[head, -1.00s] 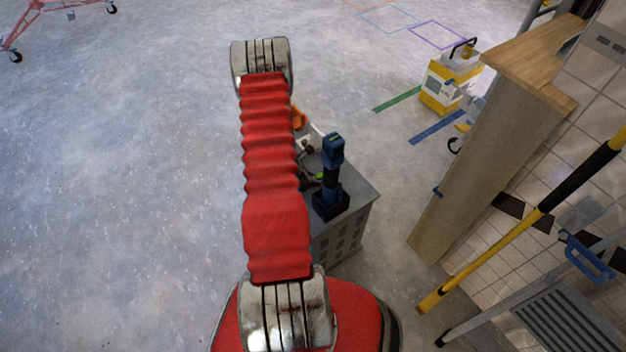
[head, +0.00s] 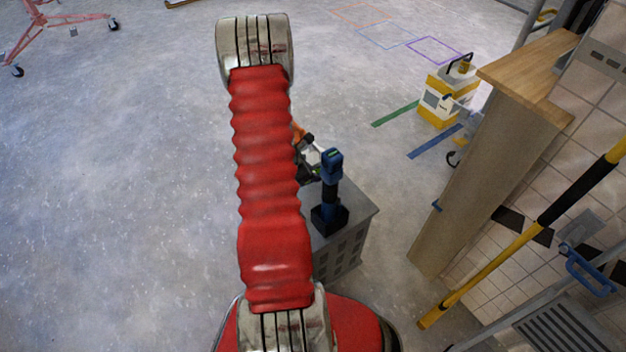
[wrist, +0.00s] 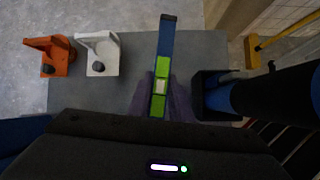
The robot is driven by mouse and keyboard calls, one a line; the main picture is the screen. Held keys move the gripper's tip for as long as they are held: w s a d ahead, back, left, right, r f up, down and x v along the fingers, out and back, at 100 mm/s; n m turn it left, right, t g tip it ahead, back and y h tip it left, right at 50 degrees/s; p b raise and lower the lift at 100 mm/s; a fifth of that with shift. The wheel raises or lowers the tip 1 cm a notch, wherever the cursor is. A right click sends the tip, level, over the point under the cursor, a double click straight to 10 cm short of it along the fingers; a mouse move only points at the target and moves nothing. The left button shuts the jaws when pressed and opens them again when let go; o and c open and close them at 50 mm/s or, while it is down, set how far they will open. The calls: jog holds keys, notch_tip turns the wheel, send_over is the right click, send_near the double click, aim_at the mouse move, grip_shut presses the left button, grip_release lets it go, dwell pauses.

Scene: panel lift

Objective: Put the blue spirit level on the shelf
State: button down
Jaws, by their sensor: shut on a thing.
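The blue spirit level (wrist: 166,40) has a blue end and bright green sections and points away from me in the wrist view. My gripper (wrist: 160,100) is shut on it, with a dark purplish finger on each side of the green part. The level is over the grey cabinet top (wrist: 120,80); I cannot tell how high. In the head view my red-sleeved arm hides most of the gripper and the level. The likely shelf is a light wooden top (head: 530,65) at the upper right of the head view.
A blue and black power tool (head: 330,190) stands upright on the grey cabinet (head: 345,240), close right of my gripper. Orange (wrist: 52,55) and white (wrist: 100,52) brackets are on the left. A yellow pole (head: 510,245) and a grey ladder (head: 555,325) stand right.

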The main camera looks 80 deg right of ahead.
jog(key=s+d, duration=1.3)
jog(key=d, duration=0.1)
jog(key=shift+d, duration=0.4)
